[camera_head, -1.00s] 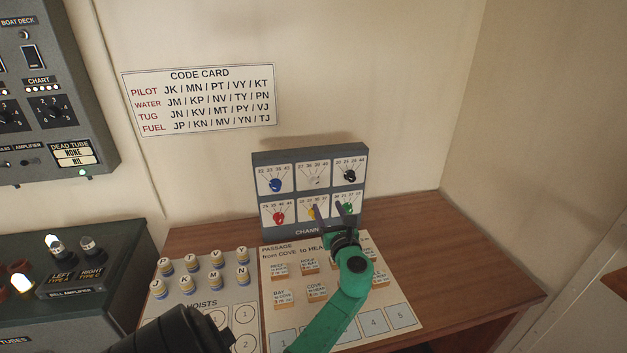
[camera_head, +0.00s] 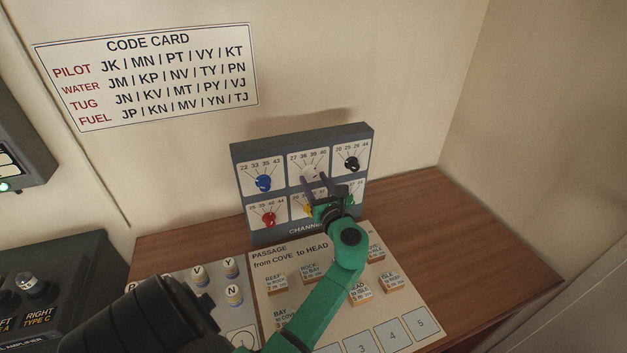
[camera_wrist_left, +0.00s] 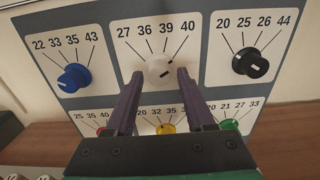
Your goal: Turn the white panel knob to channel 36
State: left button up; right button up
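The white knob (camera_head: 312,172) is in the top middle cell of the grey channel panel (camera_head: 241,153). In the left wrist view the white knob (camera_wrist_left: 158,69) sits below the numbers 27, 36, 39 and 40. A short dark mark on it slants up to the right; which number it points to is unclear. My left gripper (camera_head: 314,177) is open, and its fingers show in the left wrist view (camera_wrist_left: 160,74) with tips either side of the white knob. I cannot tell whether they touch it.
The blue knob (camera_wrist_left: 74,78) and black knob (camera_wrist_left: 250,63) flank the white one. Red (camera_wrist_left: 103,130), yellow (camera_wrist_left: 166,128) and green (camera_wrist_left: 229,125) knobs sit below, partly hidden by my fingers. A passage board (camera_head: 262,284) with several blocks lies before the panel.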

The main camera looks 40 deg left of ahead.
pick_arm(q)
grip_shut()
jog(key=shift+f+n+b, duration=0.1)
jog(key=shift+n+b, duration=1)
jog(key=shift+n, duration=0.2)
jog(key=n+b, duration=0.3)
jog(key=n, duration=0.1)
jog(key=shift+n, duration=0.3)
jog(key=n+b, duration=0.5)
jog(key=n, duration=0.1)
jog(key=shift+b, duration=0.4)
jog(key=shift+r+n+b, duration=0.25)
jog(key=shift+n+b, duration=0.45)
jog(key=shift+n, duration=0.2)
jog(key=shift+r+n, duration=0.1)
jog(key=shift+n, duration=0.3)
jog(key=shift+r+b, duration=0.1)
jog(key=shift+b, duration=0.2)
